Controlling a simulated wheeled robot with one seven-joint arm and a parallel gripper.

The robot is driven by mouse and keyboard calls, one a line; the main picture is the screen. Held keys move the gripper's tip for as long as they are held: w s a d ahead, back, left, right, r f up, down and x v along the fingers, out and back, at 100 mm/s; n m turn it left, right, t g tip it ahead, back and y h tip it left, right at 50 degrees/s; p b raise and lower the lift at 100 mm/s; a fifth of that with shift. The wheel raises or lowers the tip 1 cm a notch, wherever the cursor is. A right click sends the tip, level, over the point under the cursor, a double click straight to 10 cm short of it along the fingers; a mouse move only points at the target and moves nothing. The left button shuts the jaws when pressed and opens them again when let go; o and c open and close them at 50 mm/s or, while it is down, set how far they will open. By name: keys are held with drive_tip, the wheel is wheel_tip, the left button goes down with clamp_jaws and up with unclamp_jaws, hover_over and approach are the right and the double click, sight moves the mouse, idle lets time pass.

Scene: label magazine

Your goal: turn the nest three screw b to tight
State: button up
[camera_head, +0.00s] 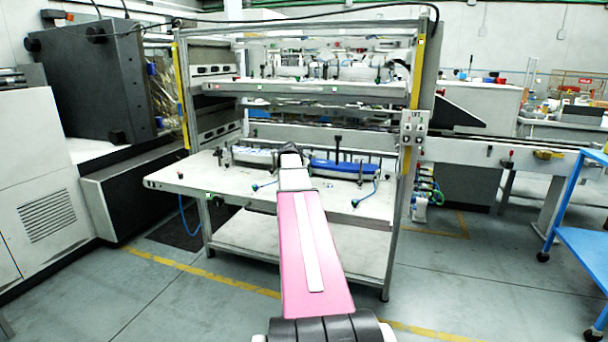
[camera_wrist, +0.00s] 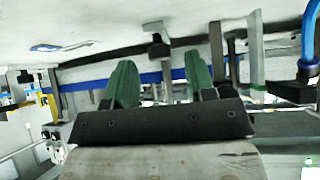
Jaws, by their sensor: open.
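My gripper shows in the wrist view as two green fingers (camera_wrist: 160,80), spread apart with nothing between them. A dark knob on a short post (camera_wrist: 158,47), which looks like a screw, stands beyond the fingers, in line with the gap and apart from them. In the head view my gripper is mostly hidden behind my arm at the table's nests. A blue nest (camera_head: 343,167) lies right of it and a pale nest (camera_head: 252,156) left. A dark upright screw (camera_head: 338,146) rises behind the blue nest. I cannot tell which is nest three or screw b.
The white table (camera_head: 225,184) sits inside a metal frame with an upright (camera_head: 408,150) at the right and a shelf (camera_head: 310,90) above. Blue hoses (camera_head: 366,193) lie on the table front. A blue tube (camera_wrist: 310,45) is at the wrist view's right. Floor in front is clear.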

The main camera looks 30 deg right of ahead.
drive_tip(key=v, duration=0.9)
drive_tip(key=shift+a+r, duration=0.15)
drive_tip(key=w+d+r+n+t+h, duration=0.1)
drive_tip(key=d+r+n+t+h, duration=0.1)
drive_tip(key=d+r+n+t, duration=0.5)
drive_tip(key=w+d+r+n+t+h, duration=0.1)
drive_tip(key=d+n+t+h, duration=0.1)
drive_tip(key=d+n, duration=0.6)
drive_tip(key=s+a+f+m+y, duration=0.1)
drive_tip(key=f+m+y, duration=0.3)
drive_tip(key=m, duration=0.8)
drive_tip(key=s+a+f+m+y, duration=0.1)
drive_tip(key=s+f+m+y, duration=0.3)
drive_tip(key=m, duration=0.7)
drive_tip(key=s+a+f+m+g+y, duration=0.1)
drive_tip(key=s+f+m+y, duration=0.2)
drive_tip(key=m+y, duration=0.5)
drive_tip(key=shift+s+a+f+m, duration=0.1)
drive_tip(key=shift+f+m, duration=0.1)
drive_tip(key=shift+m, duration=0.55)
drive_tip(key=shift+w+a+f+m, duration=0.1)
drive_tip(key=shift+f+m, duration=0.05)
drive_tip(key=shift+m, duration=0.65)
drive_tip(key=shift+s+a+f+m, duration=0.1)
drive_tip(key=shift+f+m, duration=0.1)
drive_tip(key=shift+m, duration=0.55)
drive_tip(key=x, duration=1)
drive_tip(key=shift+w+a+f, duration=0.15)
drive_tip(key=shift+w, duration=0.1)
